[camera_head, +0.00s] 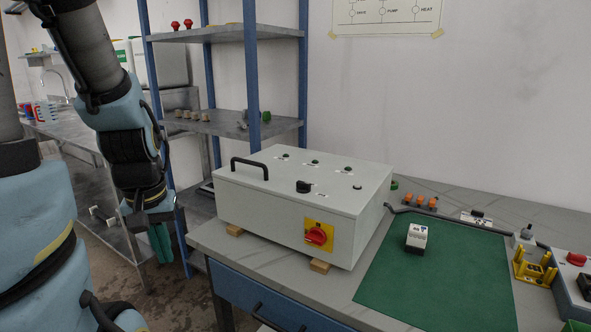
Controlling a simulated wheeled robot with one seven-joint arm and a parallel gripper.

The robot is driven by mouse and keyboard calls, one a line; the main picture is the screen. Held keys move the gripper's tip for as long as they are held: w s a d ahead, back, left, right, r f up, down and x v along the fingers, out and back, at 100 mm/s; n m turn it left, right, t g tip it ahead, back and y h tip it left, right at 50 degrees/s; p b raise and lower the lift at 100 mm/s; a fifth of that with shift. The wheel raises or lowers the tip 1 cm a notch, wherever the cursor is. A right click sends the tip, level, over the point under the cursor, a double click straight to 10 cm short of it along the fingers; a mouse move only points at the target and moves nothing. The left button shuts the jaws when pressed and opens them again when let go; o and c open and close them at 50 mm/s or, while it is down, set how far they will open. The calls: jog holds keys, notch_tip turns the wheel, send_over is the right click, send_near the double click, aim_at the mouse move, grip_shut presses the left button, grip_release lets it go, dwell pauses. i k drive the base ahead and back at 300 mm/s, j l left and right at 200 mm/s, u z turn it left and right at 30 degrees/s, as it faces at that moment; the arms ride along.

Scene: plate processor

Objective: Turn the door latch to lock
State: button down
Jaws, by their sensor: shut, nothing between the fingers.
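A light grey box (265,222) stands on the grey workbench, raised on small wooden blocks. A black knob (304,187), which may be the door latch, sits near the front edge of its lid. A red rotary switch (318,236) on a yellow plate is on the front face. A black bar handle (250,165) is at the lid's left side. My gripper (160,244) hangs left of the box, off the bench, pointing down. Its green fingers are together and empty, apart from the box. The latch's exact turn position is too small to read.
A green mat (440,285) with a small white block (416,237) lies right of the box. A yellow fixture (534,268) and a red button (576,259) are farther right. A blue-posted shelf (252,70) stands behind the box. Open floor lies left of the bench.

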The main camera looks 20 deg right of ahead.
aim_at(302, 187)
jog(key=z, duration=0.5)
jog(key=j+z, duration=0.1)
jog(key=z, duration=0.35)
jog(key=j+z, duration=0.1)
jog(key=z, duration=0.4)
jog(key=i+j+z, duration=0.1)
jog(key=z, duration=0.85)
jog(key=j+z, duration=0.1)
jog(key=z, duration=0.9)
jog(key=k+z, duration=0.1)
jog(key=z, duration=0.35)
jog(key=k+j+z, duration=0.15)
jog(key=z, duration=0.7)
jog(key=k+u, duration=0.2)
jog(key=u, duration=0.45)
jog(key=k+u, duration=0.1)
jog(key=u, duration=0.75)
jog(key=j+u, duration=0.1)
jog(key=u, duration=0.35)
jog(key=k+j+u, duration=0.1)
jog(key=u, duration=0.8)
jog(key=j+u, duration=0.15)
jog(key=u, duration=0.3)
